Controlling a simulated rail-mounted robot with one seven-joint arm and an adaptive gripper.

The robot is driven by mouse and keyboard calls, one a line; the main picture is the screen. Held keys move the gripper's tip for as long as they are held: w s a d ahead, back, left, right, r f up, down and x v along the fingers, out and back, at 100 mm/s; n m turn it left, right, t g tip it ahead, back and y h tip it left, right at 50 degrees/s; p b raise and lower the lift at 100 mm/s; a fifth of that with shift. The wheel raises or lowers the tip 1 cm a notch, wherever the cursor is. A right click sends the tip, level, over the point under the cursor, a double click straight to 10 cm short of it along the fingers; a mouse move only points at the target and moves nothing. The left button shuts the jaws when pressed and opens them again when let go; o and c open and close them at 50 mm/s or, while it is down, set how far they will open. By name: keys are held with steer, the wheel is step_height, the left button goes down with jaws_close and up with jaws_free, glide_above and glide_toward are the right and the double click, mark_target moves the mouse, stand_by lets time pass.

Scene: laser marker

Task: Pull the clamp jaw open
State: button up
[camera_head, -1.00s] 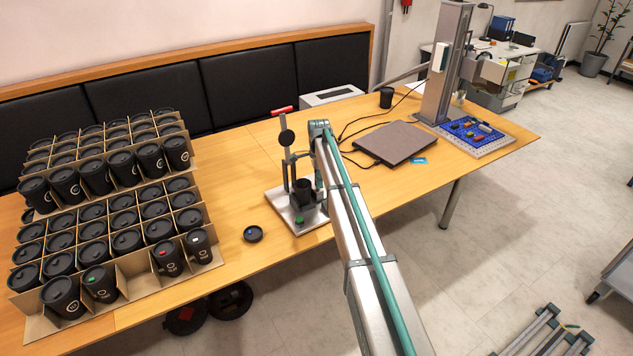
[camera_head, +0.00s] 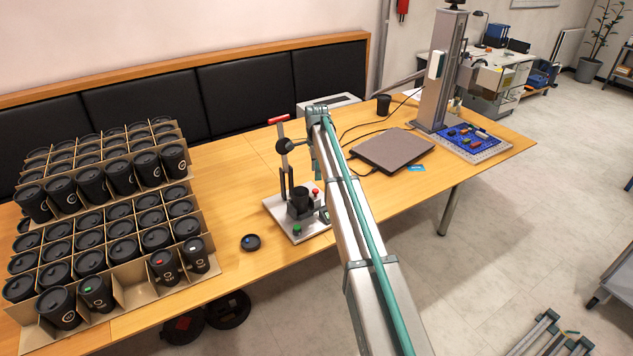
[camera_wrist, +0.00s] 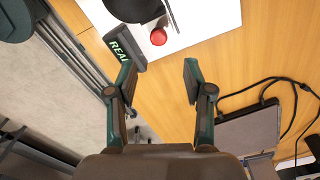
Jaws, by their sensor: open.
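The clamp fixture stands on a pale metal plate (camera_head: 283,213) on the wooden table. It has an upright lever with a red handle (camera_head: 278,119) and a black ball (camera_head: 283,145). A black cup-like part (camera_head: 300,203) sits on the plate, with a green button (camera_head: 297,230) and a red button (camera_head: 316,191). The red button also shows in the wrist view (camera_wrist: 158,37), ahead of my gripper (camera_wrist: 157,70). My gripper is open with nothing between its fingers. In the head view my arm largely hides it, just right of the fixture. The clamp jaw is not clearly visible.
Cardboard trays of black cups (camera_head: 105,225) fill the table's left side. A loose black lid (camera_head: 250,242) lies left of the fixture. A closed laptop (camera_head: 392,149) and cables lie to the right. The bare table in front of the lid is narrow.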

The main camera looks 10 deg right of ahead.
steer(key=shift+r, duration=1.95)
steer(key=s+f+n+g, duration=0.2)
steer(key=s+f+n, duration=0.4)
steer(key=s+f, duration=0.8)
steer(key=s+f+n+g, duration=0.2)
steer(key=s+f+n, duration=0.4)
steer(key=s+f, duration=0.9)
steer(key=s+f+n+g, duration=0.2)
steer(key=s+f+n, duration=0.4)
steer(key=s, duration=3.8)
step_height(320, 180, down, 8)
steer(key=shift+a+f+g, duration=0.2)
steer(key=shift+a+g, duration=0.2)
